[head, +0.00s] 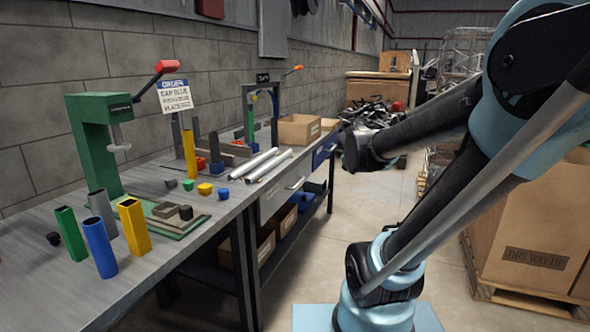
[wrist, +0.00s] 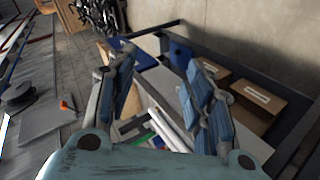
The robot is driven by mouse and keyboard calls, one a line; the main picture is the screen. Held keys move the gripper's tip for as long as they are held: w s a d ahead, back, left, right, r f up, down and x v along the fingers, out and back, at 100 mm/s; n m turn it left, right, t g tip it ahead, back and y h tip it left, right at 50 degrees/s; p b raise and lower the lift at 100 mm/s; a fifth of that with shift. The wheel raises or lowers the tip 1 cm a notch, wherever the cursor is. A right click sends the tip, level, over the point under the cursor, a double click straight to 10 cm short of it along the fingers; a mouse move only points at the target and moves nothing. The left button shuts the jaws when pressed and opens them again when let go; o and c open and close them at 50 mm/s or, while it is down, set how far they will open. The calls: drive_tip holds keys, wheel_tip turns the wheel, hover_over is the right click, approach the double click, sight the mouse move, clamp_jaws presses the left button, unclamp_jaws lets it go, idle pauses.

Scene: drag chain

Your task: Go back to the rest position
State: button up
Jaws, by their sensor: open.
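My gripper (wrist: 160,78) shows in the wrist view with its two blue-padded fingers spread apart and nothing between them. Behind the fingers lie the workbench and pale metal tubes (wrist: 170,130), at some distance. In the head view my arm is raised at the right, over the aisle and clear of the workbench (head: 225,215). The fingers cannot be made out in that view.
The bench carries a green press (head: 92,145), blue (head: 99,248), yellow (head: 134,226) and green (head: 71,233) upright tubes, small coloured caps, and a sign (head: 174,95). Cardboard boxes (head: 535,225) on a pallet stand at the right. Floor between is free.

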drive_tip(key=s+f+m+g+y, duration=0.1)
drive_tip(key=s+f+m+g, duration=0.2)
drive_tip(key=s+f, duration=0.2)
drive_tip(key=s+a+f+m+g+y, duration=0.1)
drive_tip(key=s+f+m+g, duration=0.2)
drive_tip(key=s, duration=0.9)
drive_tip(key=s+f+m+g, duration=0.3)
drive_tip(key=s+f+m, duration=0.1)
drive_tip(key=s+f, duration=0.3)
drive_tip(key=shift+s+a+f+y, duration=0.25)
drive_tip(key=shift+s+a+y, duration=0.15)
drive_tip(key=shift+s, duration=0.6)
drive_tip(key=shift+w+f, duration=0.2)
drive_tip(key=shift+w, duration=0.3)
